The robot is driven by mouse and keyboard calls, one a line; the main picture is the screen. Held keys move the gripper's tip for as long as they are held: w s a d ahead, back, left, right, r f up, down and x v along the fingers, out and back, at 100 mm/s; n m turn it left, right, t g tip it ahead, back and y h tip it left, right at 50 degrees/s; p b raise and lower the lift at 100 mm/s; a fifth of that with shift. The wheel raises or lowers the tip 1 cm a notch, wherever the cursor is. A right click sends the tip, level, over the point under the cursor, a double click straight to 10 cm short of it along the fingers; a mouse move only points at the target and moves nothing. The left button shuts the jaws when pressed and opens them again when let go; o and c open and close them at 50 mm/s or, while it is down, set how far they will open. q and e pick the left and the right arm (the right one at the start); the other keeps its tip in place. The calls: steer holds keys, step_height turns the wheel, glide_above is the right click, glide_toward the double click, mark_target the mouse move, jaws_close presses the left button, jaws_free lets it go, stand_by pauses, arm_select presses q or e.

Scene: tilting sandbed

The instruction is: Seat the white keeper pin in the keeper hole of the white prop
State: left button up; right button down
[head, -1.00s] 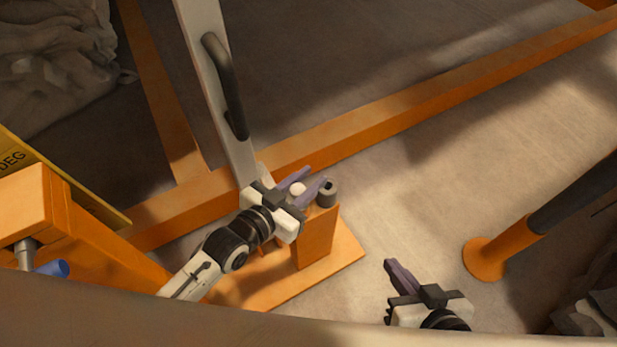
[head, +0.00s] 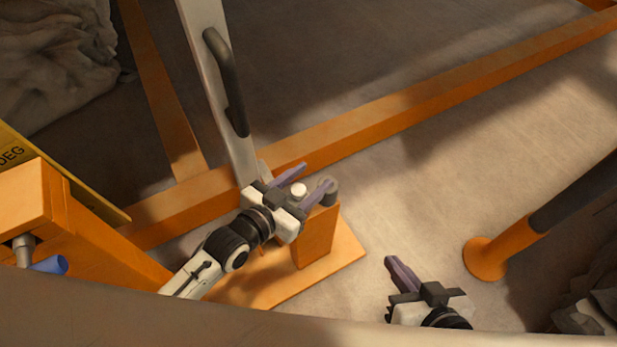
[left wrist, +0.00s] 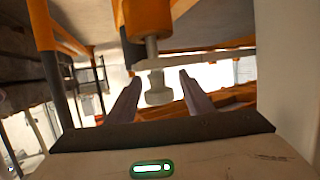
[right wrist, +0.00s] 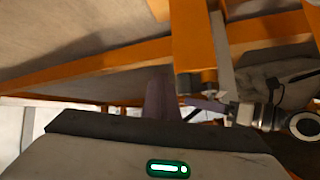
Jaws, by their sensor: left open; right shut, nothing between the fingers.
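The white prop (head: 215,90) is a long pale bar with a dark handle, rising from the orange frame. The white keeper pin (head: 299,190) shows its round head between the fingers of my left gripper (head: 318,174). That gripper is open, one finger on each side of the pin, with visible gaps. In the left wrist view the pin (left wrist: 158,90) is a pale knob between the open fingers, lined up with a grey collar (left wrist: 152,48) under an orange block. The keeper hole cannot be made out. My right gripper (head: 392,262) is shut and empty, low and right of the stand.
An orange stand (head: 316,240) carries a grey cylinder (head: 330,188) beside the left gripper's finger. An orange beam (head: 400,115) crosses behind. A dark post on an orange foot (head: 485,260) stands at right. A yellow plate (head: 60,175) is at left.

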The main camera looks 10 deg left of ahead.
arm_select(q)
steer(key=shift+f, duration=0.35)
steer(key=shift+w+f, duration=0.1)
steer(key=r+p+v, duration=0.1)
steer(key=p+v, duration=0.3)
steer(key=v, duration=0.6)
arm_select(e)
steer(key=shift+s+d+r, duration=0.15)
steer(key=shift+r, duration=0.75)
arm_select(q)
steer(key=shift+a, duration=0.1)
